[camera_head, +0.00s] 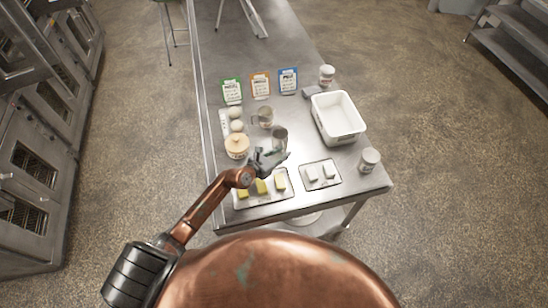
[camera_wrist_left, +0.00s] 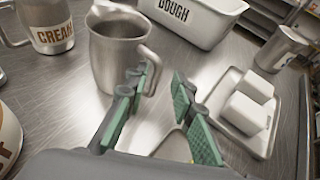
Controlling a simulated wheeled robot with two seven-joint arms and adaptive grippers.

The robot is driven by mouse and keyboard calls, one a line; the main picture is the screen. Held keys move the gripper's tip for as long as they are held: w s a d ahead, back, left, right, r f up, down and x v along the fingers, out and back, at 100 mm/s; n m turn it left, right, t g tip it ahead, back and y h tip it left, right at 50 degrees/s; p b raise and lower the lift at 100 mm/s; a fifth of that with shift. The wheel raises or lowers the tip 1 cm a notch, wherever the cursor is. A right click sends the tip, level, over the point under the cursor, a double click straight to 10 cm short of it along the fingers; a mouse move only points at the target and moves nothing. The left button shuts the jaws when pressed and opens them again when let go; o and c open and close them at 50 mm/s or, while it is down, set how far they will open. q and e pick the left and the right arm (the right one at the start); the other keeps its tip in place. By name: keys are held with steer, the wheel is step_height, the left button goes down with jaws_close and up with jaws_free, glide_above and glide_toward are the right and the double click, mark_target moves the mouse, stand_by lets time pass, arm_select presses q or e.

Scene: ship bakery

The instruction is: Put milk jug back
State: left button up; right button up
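A plain metal jug (camera_head: 280,138), its label not visible, stands upright on the steel table; it may be the milk jug. It is large in the left wrist view (camera_wrist_left: 115,52), with its handle towards my fingers. A similar jug marked CREAM (camera_wrist_left: 52,28) stands behind it to the left, also in the head view (camera_head: 265,118). My left gripper (camera_head: 272,160) is just in front of the plain jug. In the wrist view its green-padded fingers (camera_wrist_left: 162,105) are apart, with the handle near the left finger; contact cannot be told. My right gripper is not in view.
A white DOUGH bin (camera_head: 340,135) stands to the right. A tray of yellow blocks (camera_head: 263,202) lies under my gripper, with a tray of white blocks (camera_head: 321,184) beside it. A canister (camera_head: 369,160) stands near the right edge.

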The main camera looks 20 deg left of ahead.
arm_select(q)
steer(key=v, duration=1.1)
steer(key=shift+w, duration=0.15)
